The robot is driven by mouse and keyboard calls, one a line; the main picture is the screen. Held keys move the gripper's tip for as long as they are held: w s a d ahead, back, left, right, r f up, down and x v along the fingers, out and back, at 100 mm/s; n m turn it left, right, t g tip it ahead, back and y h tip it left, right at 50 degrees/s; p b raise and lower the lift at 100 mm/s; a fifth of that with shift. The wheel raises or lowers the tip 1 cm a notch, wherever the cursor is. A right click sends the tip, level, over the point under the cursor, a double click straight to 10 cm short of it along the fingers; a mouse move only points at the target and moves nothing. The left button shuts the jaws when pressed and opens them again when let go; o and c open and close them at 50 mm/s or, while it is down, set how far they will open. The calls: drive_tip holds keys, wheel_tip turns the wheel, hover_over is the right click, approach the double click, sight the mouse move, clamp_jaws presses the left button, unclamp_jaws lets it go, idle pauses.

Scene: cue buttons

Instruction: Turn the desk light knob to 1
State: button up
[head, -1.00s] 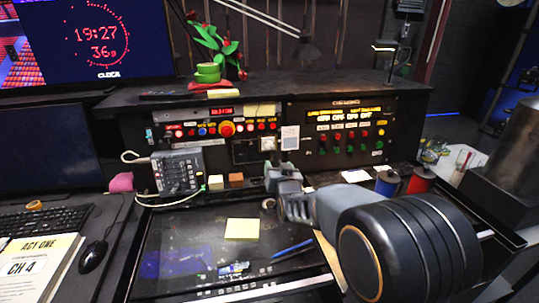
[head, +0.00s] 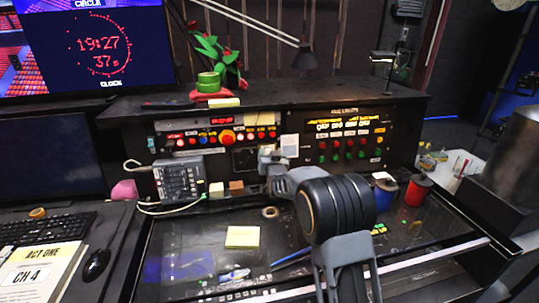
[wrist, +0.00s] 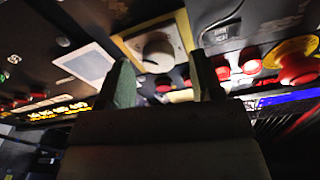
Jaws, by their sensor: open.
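A round pale knob (wrist: 158,48) on a cream and yellow plate shows at the top of the wrist view. It is probably the desk light knob; I cannot read any position marks around it. My gripper (wrist: 162,76) is open, with its two fingers apart below the knob in that picture. Nothing shows held between them. In the head view my gripper (head: 267,165) is up at the middle of the console front, and it hides part of the panel there. I cannot tell whether the fingers touch the knob.
The console (head: 345,101) carries red and green buttons right of my gripper. A red mushroom button (wrist: 297,62) and several red buttons are close by in the wrist view. A small control box (head: 178,177) stands left. A blue spool (head: 385,193) and red spool (head: 417,190) stand right.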

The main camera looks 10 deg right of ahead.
drive_tip(key=shift+w, duration=0.2)
drive_tip(key=shift+c, duration=0.4)
drive_tip(key=c, duration=0.8)
drive_tip(key=shift+c, duration=0.2)
drive_tip(key=shift+f+n+b, duration=0.15)
drive_tip(key=shift+n+b, duration=0.15)
drive_tip(key=shift+b, duration=0.25)
